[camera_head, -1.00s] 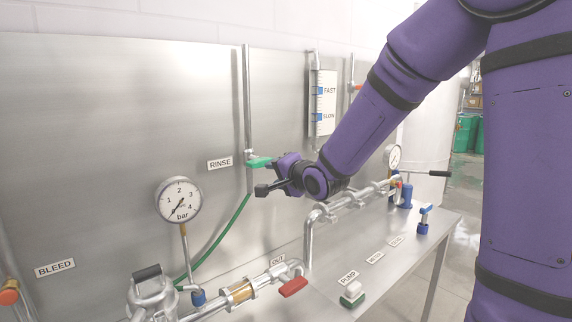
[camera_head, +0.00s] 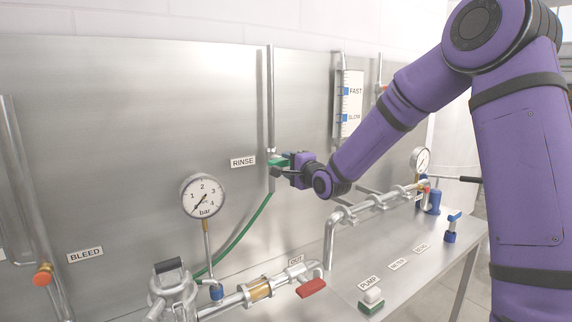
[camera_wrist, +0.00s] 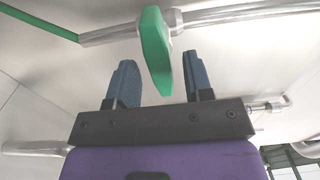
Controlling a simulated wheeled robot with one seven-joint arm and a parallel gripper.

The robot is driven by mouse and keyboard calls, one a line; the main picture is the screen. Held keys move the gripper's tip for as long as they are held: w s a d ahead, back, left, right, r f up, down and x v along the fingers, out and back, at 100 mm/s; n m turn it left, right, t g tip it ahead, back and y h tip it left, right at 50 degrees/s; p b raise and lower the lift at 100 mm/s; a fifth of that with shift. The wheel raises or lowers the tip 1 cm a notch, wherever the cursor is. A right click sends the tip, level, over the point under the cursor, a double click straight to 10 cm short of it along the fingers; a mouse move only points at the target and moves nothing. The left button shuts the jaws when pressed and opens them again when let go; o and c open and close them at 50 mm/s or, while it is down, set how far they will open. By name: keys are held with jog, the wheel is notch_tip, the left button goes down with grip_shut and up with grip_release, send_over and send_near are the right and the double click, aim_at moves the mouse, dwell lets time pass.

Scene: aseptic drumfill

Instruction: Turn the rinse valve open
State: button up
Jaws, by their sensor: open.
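The rinse valve's green handle (camera_head: 278,161) sits on a vertical metal pipe (camera_head: 270,95) on the steel panel, right of the RINSE label (camera_head: 243,161). In the wrist view the green handle (camera_wrist: 155,50) points toward my gripper, with its tip between the two fingers. My gripper (camera_head: 285,170) is at the handle in the head view. In the wrist view my gripper (camera_wrist: 158,82) is open, one finger on each side of the handle, with gaps visible on both sides. The head view hides part of the handle behind my gripper.
A green hose (camera_head: 240,235) runs down from the valve. A pressure gauge (camera_head: 204,196) stands to the lower left. A red-handled valve (camera_head: 311,288) and pipework (camera_head: 375,205) lie below. A FAST/SLOW flow gauge (camera_head: 350,105) is to the right.

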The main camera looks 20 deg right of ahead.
jog(key=shift+x, duration=0.9)
grip_shut()
